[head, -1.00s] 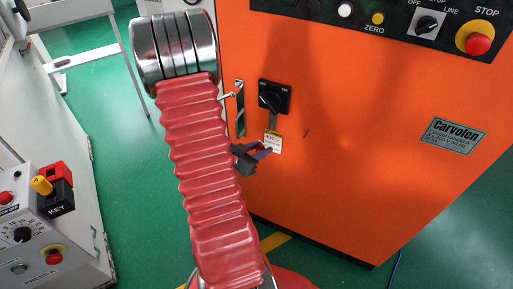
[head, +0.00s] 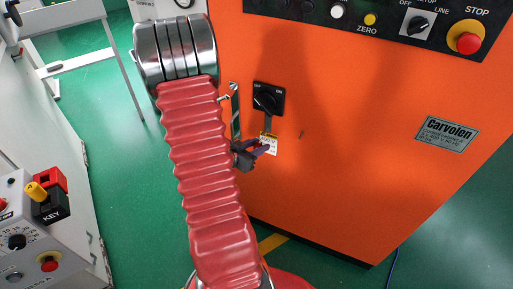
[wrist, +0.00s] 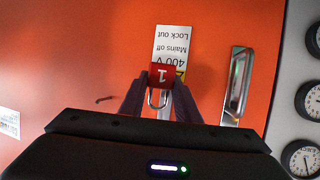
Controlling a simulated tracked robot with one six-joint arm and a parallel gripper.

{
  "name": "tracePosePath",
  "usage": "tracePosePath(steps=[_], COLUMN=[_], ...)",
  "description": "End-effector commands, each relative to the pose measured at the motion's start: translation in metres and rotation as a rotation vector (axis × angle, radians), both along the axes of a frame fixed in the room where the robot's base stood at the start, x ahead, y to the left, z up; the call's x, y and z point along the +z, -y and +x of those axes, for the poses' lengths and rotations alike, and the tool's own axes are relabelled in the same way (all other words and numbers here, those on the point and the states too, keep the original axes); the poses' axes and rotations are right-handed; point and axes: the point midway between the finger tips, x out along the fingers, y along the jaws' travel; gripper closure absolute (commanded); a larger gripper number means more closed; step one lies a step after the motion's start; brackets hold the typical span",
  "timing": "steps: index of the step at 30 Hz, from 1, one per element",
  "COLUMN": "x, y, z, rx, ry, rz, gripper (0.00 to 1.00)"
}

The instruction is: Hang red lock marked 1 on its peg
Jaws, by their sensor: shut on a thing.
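The red lock (wrist: 162,75), marked with a white 1 that shows upside down, is held between the fingers of my gripper (wrist: 158,98) in the wrist view. Its metal shackle (wrist: 157,101) points toward the gripper's body. In the head view my gripper (head: 248,153) is in front of the orange cabinet's lower label, and little of the lock shows there. A thin dark peg-like shape (head: 302,134) shows on the orange panel right of the label. It also shows in the wrist view (wrist: 105,99), left of the lock. I cannot tell if it is the lock's peg.
The orange cabinet (head: 350,170) carries a black rotary switch (head: 268,98), a white label (head: 269,145) and a metal handle strip (head: 236,115) near its left edge. A grey console (head: 75,245) stands at left. The panel right of the label is mostly clear.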

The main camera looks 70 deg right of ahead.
Motion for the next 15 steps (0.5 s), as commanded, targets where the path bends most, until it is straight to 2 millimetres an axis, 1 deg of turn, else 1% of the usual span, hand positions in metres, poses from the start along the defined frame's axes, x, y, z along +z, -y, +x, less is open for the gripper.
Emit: tracePosePath(steps=[15], x=[-0.002], y=[0.022], z=[-0.003], rx=[0.000], ry=[0.000], rz=[-0.001], gripper=[0.94])
